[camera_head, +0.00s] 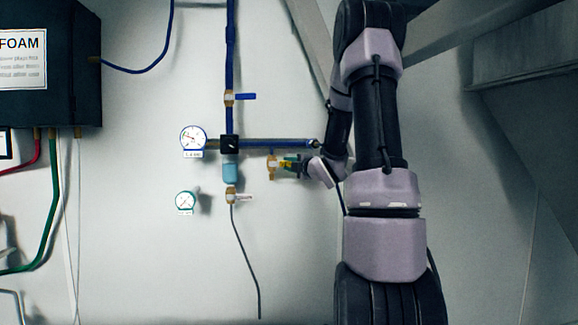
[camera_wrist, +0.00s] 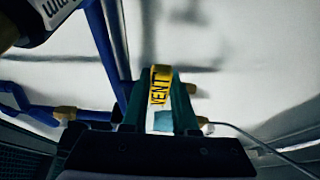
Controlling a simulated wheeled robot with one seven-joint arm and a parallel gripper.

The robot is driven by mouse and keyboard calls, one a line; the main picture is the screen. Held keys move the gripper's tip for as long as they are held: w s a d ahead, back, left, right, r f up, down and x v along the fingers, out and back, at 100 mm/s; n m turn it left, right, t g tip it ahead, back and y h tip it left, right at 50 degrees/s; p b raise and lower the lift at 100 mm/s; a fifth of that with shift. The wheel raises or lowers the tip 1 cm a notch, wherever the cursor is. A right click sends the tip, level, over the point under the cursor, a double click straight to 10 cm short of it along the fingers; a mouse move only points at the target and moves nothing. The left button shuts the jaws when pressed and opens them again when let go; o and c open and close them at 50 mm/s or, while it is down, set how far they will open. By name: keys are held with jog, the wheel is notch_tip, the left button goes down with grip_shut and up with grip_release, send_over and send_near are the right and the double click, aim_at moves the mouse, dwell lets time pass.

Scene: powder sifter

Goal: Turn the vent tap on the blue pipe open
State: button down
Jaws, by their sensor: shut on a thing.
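The blue pipe (camera_head: 232,50) runs down the wall to a dark block, and a horizontal branch (camera_head: 275,143) leads right from it. The vent tap (camera_head: 272,165) has a brass body hanging below this branch, with a yellow handle. In the wrist view the yellow handle (camera_wrist: 160,88) carries the word VENT. My gripper (camera_head: 291,164) reaches in from the right at the tap. Its green fingers (camera_wrist: 162,108) are shut on the yellow handle. The fingers hide the sides of the handle, and the tap body is mostly hidden in the wrist view.
A blue-handled valve (camera_head: 230,98) sits higher on the pipe. A white-handled valve (camera_head: 231,197) is below the light-blue bowl (camera_head: 230,173). Two gauges, an upper (camera_head: 193,138) and a lower (camera_head: 186,201), are at left. A black FOAM box (camera_head: 65,105) hangs far left.

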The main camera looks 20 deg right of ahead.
dwell(0.7)
jog(key=r+n, duration=0.1)
jog(key=n+g, duration=0.1)
jog(key=n, duration=0.1)
jog(key=shift+a+r, duration=0.2)
jog(key=shift+r, duration=0.15)
jog(key=shift+w+a+r+n+g+h, duration=0.1)
jog(key=shift+a+r+n+g+h, duration=0.15)
jog(key=shift+r+n+g, duration=0.4)
jog(key=shift+w+a+r+n+g+h, duration=0.1)
jog(key=shift+a+r+n+g+h, duration=0.2)
jog(key=shift+n, duration=0.65)
jog(key=shift+d, duration=0.15)
jog(key=shift+f, duration=0.1)
jog(key=c, duration=0.7)
grip_release()
jog(key=shift+s, duration=0.15)
jog(key=v, duration=1)
jog(key=shift+s, duration=0.3)
